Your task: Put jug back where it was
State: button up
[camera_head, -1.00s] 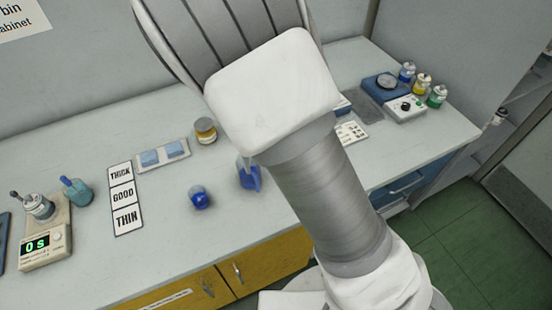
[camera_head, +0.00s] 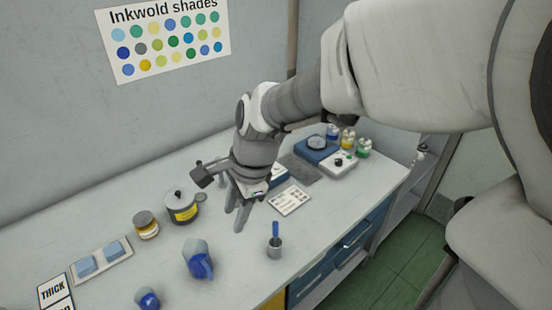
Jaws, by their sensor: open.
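The jug (camera_head: 197,259), a pale, see-through vessel with deep blue in it, stands on the bench at the lower middle of the head view. My gripper (camera_head: 237,211) points down over the bench, behind and right of the jug. Its fingers are apart with nothing seen between them. The jug is clear of the fingers. No marked place for the jug is evident.
A small blue-filled vessel (camera_head: 148,299) stands left of the jug. A metal cup with a blue-handled tool (camera_head: 275,245) stands to its right. A lidded pot (camera_head: 181,208) and an amber jar (camera_head: 146,225) are behind. Bare bench lies between jug and cup.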

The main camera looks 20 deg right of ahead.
jog(key=s+d+r+n+t+h, duration=0.2)
jog(key=s+d+r+n+t, duration=0.2)
jog(key=s+d+r+n, duration=0.4)
jog(key=s+d+n, duration=0.2)
jog(key=n, duration=0.5)
jog(key=shift+s+d+r+h, duration=0.15)
jog(key=shift+r+h, duration=0.2)
jog(key=shift+h, duration=0.05)
